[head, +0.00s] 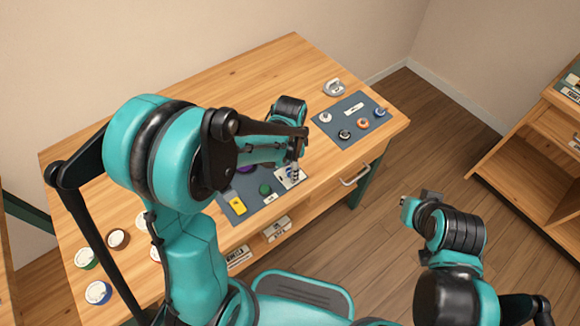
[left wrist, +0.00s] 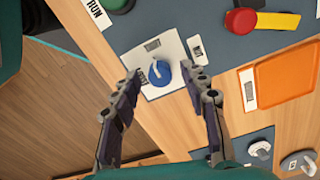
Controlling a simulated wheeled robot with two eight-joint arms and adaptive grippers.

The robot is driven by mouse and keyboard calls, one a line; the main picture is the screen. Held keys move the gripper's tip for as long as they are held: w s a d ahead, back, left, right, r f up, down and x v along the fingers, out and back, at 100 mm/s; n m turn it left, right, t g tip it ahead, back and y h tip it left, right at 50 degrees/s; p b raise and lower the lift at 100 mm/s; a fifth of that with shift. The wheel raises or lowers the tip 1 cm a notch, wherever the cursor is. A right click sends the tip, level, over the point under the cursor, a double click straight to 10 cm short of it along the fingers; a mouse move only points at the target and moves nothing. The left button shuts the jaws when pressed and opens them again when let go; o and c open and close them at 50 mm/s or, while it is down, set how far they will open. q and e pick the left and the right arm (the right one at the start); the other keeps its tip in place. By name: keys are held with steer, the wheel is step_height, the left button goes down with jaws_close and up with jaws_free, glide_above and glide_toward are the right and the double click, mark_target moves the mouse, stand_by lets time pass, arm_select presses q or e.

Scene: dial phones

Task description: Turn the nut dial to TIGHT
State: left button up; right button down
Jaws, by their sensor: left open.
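The dial is a blue round knob (left wrist: 161,73) with a pale raised pointer. It sits on a white card (left wrist: 175,83) with two small printed labels, one above the knob and one to its left; I cannot read them surely. My left gripper (left wrist: 164,80) is open, with one finger on each side of the knob and no clear contact. In the head view the left gripper (head: 296,157) is over the card (head: 283,182), partly covering the knob. My right gripper (head: 418,200) is away from the table, over the floor.
A blue-grey panel (head: 236,219) holds a yellow piece (head: 238,205) and a green knob (head: 265,189). Another panel (head: 350,107) with several dials is at the right. An orange tray (left wrist: 284,80) lies right of the card. Several round dials (head: 98,292) stand at the left.

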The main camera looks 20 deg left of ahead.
arm_select(q)
steer(key=shift+r, duration=0.1)
step_height(320, 180, up, 12)
stand_by(0.4)
stand_by(0.4)
steer(key=s+a+r+n+t, duration=0.1)
steer(key=s+a+n+t, duration=0.1)
steer(key=s+n, duration=0.3)
steer(key=s+a+r+n+t, duration=0.1)
steer(key=s+a+n+t, duration=0.1)
steer(key=s+n+t, duration=0.3)
steer(key=shift+s+a, duration=0.25)
steer(key=shift+a, duration=0.05)
stand_by(0.5)
